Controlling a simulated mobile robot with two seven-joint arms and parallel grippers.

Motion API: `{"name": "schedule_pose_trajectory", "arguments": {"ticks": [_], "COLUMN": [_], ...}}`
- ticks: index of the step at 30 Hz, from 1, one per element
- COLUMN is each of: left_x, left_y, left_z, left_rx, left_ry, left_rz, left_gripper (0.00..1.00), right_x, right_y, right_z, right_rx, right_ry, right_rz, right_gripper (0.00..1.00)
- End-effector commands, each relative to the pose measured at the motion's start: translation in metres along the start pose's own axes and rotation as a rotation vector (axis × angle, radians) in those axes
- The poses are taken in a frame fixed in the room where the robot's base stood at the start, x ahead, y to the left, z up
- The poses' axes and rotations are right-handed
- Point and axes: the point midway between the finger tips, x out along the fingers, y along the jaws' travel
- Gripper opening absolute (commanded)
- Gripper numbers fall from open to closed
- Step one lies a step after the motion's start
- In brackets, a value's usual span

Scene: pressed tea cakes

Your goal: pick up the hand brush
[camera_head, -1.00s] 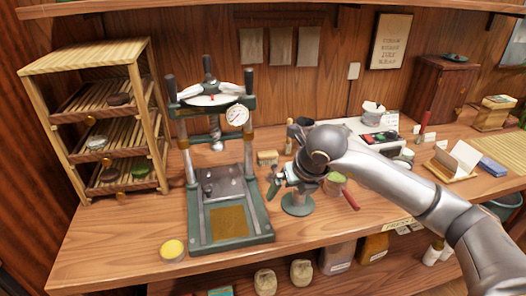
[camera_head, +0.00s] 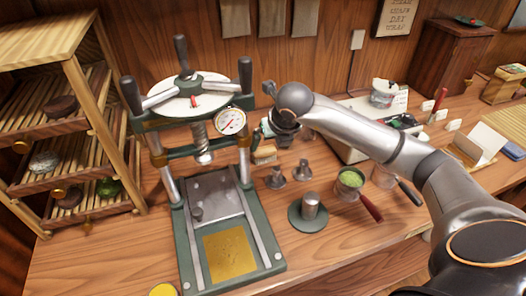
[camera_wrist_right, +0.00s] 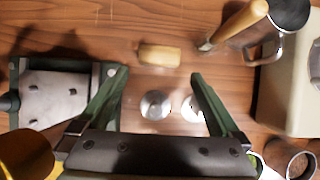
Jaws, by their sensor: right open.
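The hand brush (camera_head: 264,154) appears to be the small pale wooden block on the bench, right of the press and partly behind my right gripper in the head view. The right wrist view shows its tan top (camera_wrist_right: 160,55) lying crosswise. My right gripper (camera_wrist_right: 157,76) is open with its two green fingers spread. In that view the brush lies just beyond and between the fingertips, with nothing held. In the head view the right gripper (camera_head: 268,130) hangs above the bench near the brush; the exact gap is unclear. My left gripper is not in view.
The green press (camera_head: 230,205) stands close on the left. Small metal pieces (camera_head: 275,178) and a round green stand (camera_head: 308,213) sit in front of the brush. A wooden-handled tool (camera_wrist_right: 238,24) lies to the right in the wrist view. A pale scale (camera_head: 345,145) stands right.

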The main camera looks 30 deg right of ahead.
Motion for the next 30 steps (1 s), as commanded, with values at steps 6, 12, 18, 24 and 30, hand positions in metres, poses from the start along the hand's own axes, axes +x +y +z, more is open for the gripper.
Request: {"name": "schedule_pose_trajectory", "arguments": {"ticks": [6,12,18,24,30], "left_x": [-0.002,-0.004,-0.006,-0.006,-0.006], "left_y": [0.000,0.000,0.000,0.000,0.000], "left_z": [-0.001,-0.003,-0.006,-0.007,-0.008], "left_rx": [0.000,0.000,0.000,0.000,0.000], "left_ry": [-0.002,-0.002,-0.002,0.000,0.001], "left_rz": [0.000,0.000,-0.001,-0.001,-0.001], "left_gripper": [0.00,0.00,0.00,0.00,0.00], "right_x": [0.028,0.042,0.070,0.082,0.083], "right_y": [0.000,0.001,0.002,0.001,0.001], "right_z": [0.000,0.003,0.007,0.008,0.008], "right_rx": [0.000,0.000,0.001,-0.001,-0.001], "right_ry": [0.001,0.002,0.003,-0.001,-0.001], "right_rz": [0.001,0.000,0.000,0.001,0.000], "right_gripper": [1.00,1.00,1.00,1.00,0.99]}}
